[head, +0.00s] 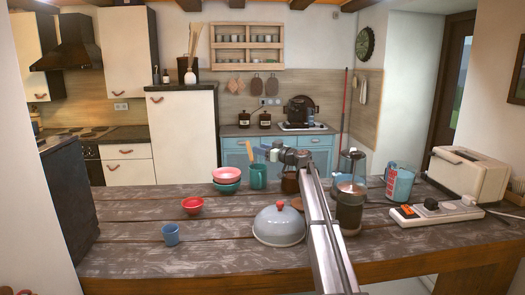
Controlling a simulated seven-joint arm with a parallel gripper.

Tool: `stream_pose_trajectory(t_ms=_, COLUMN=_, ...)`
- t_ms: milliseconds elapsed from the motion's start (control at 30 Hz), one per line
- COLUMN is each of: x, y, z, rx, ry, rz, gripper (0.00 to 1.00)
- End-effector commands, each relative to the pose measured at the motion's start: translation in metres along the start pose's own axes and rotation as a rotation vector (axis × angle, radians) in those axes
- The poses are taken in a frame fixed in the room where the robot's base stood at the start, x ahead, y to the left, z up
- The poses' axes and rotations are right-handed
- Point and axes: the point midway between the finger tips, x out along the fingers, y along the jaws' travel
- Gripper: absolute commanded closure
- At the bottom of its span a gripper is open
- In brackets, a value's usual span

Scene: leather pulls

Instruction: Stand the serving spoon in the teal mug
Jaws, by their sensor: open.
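The teal mug (258,177) stands upright on the wooden counter, just right of a stack of bowls.
Pink and teal bowls (227,180) are stacked left of the mug. A red bowl (192,206), a blue cup (171,234) and a grey dome lid (280,226) stand nearer. A blender-like jar (349,210), a measuring jug (399,183) and a toaster (468,172) are right of my arm.

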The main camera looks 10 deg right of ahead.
Motion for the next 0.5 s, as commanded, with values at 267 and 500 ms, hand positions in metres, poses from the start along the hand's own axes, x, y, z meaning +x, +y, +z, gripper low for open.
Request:
stream_pose_trajectory(t_ms=267, x=-0.003, y=0.0, z=0.0, rx=0.0, ry=0.0, rz=0.0, gripper=0.54)
stream_pose_trajectory(t_ms=500, x=-0.024, y=-0.002, z=0.0, rx=0.0, ry=0.0, rz=0.0, gripper=0.54)
